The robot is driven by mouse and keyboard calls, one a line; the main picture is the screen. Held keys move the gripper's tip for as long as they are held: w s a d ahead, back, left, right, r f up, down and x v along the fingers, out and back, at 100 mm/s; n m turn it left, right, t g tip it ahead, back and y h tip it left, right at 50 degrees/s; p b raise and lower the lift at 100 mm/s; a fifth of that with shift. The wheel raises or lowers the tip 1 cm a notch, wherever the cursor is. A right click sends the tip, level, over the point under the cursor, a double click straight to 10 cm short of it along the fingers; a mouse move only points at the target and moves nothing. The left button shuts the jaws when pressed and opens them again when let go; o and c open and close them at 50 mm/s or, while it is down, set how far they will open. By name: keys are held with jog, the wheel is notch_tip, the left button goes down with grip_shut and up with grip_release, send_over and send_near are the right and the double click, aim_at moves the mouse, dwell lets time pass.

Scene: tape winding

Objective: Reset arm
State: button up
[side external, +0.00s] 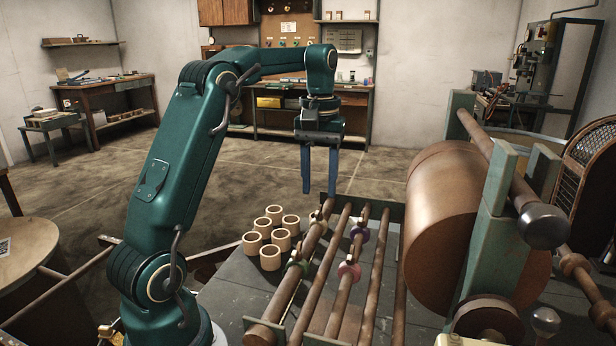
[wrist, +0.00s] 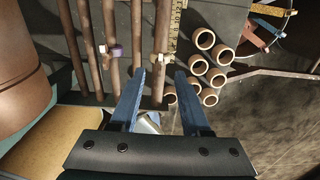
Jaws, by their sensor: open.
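My gripper (side external: 319,192) hangs fingers-down from the bent arm, above the far end of the rods and the loose cores. Its two blue fingers are apart, with nothing held between them. In the wrist view the gripper (wrist: 170,70) shows the fingers spread over the gap between the rods and the cores.
A large brown drum (side external: 436,215) on green posts (side external: 489,215) stands right of the rods. A round wooden table (side external: 28,255) is at the left. Workbenches (side external: 313,102) line the back wall. The floor (side external: 225,180) behind the cores is open.

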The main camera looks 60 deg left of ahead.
jog(key=shift+r, duration=0.35)
jog(key=shift+w+d+r, duration=0.1)
jog(key=shift+d+r, duration=0.1)
jog(key=shift+d, duration=0.05)
jog(key=s+d+r+m+t, duration=0.2)
jog(key=s+d+r, duration=0.1)
jog(key=d, duration=0.2)
jog(key=s+d+r+m+t, duration=0.1)
jog(key=s+d+r+m, duration=0.15)
jog(key=d, duration=0.35)
jog(key=s+d+f+m+t, duration=0.2)
jog(key=s+d+f+m, duration=0.2)
jog(key=s+f, duration=0.4)
jog(key=shift+s+d+f+t, duration=0.15)
jog(key=shift+s+d+t, duration=0.15)
jog(key=shift+d, duration=0.2)
